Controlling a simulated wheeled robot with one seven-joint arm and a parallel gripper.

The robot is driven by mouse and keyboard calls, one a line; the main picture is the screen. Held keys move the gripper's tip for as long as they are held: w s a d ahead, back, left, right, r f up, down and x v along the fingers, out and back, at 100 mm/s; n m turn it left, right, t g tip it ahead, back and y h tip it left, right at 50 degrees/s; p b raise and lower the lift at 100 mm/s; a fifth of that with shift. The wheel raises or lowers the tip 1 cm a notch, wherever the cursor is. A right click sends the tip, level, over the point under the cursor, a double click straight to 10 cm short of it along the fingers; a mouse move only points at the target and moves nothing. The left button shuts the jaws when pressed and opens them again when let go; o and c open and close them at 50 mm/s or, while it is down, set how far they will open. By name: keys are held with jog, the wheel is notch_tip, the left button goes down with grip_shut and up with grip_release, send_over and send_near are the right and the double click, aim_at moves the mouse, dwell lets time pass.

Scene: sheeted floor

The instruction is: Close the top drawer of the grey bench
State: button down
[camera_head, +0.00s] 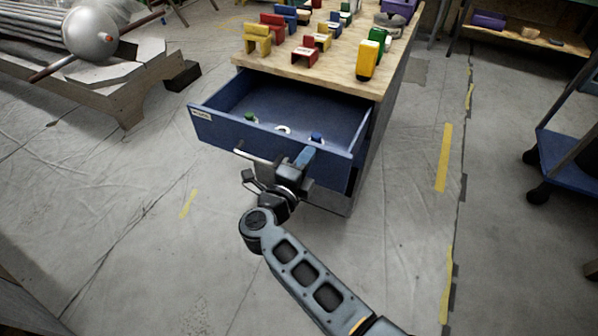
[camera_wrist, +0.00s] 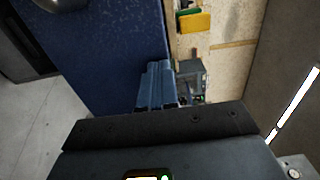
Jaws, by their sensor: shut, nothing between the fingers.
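The top drawer (camera_head: 225,131) of the bench is pulled open towards me. Its front is blue with a small white label, and it also fills the left of the wrist view (camera_wrist: 110,45). A pale bar handle (camera_head: 256,157) stands out from the front. The bench (camera_head: 386,112) has a wooden top and dark sides. My gripper (camera_head: 306,155) is shut and empty at the right part of the drawer front, right of the handle. Its fingers show in the wrist view (camera_wrist: 160,85) close to the front; I cannot tell whether they touch.
Small items with green, white and blue parts lie in the drawer, such as a blue-topped one (camera_head: 316,138). Several coloured blocks (camera_head: 304,50) stand on the bench top. A blue cart (camera_head: 562,160) is at the right, and a low wooden stand (camera_head: 125,85) at the left.

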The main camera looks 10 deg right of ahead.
jog(key=b+x, duration=1)
jog(key=x, duration=1.3)
jog(key=shift+w+d+r+b, duration=0.25)
jog(key=shift+d+b, duration=0.05)
jog(key=shift+b, duration=0.05)
jog(key=shift+d+r, duration=0.1)
jog(key=shift+d, duration=0.05)
